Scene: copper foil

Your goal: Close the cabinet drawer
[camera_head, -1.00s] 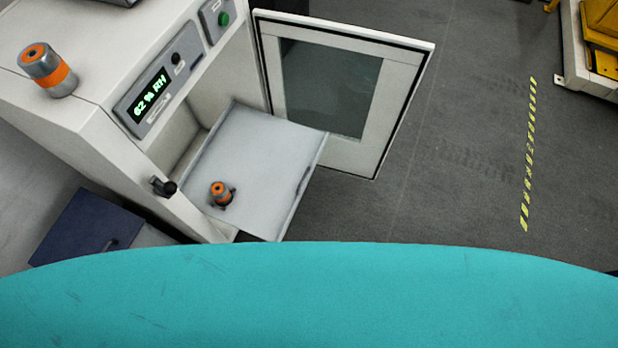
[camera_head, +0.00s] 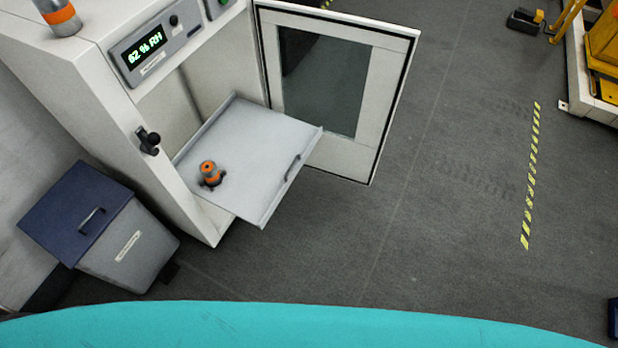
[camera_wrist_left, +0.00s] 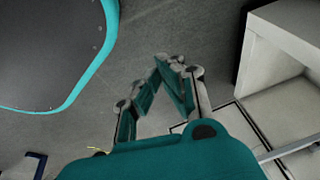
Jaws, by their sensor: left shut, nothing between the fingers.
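The white cabinet (camera_head: 120,85) stands at left in the head view, with a lit "62 % RH" display. Its flat white drawer (camera_head: 262,135) is pulled out, with a handle (camera_head: 293,168) on the front edge. A small orange and grey object (camera_head: 209,174) sits on the drawer near its left side. My left gripper (camera_wrist_left: 168,62) shows in the left wrist view, its fingertips close together, shut and empty over the floor. A white box-like body with an opening, likely the cabinet (camera_wrist_left: 283,62), is to its right, apart from the fingers. My right gripper is not in view.
The cabinet's glass door (camera_head: 335,95) hangs open beside the drawer. A grey bin (camera_head: 125,250) with a blue lid stands at lower left. An orange-banded cylinder (camera_head: 58,14) is on the cabinet top. Yellow equipment (camera_head: 600,50) is at upper right. Grey floor (camera_head: 430,210) in front is clear.

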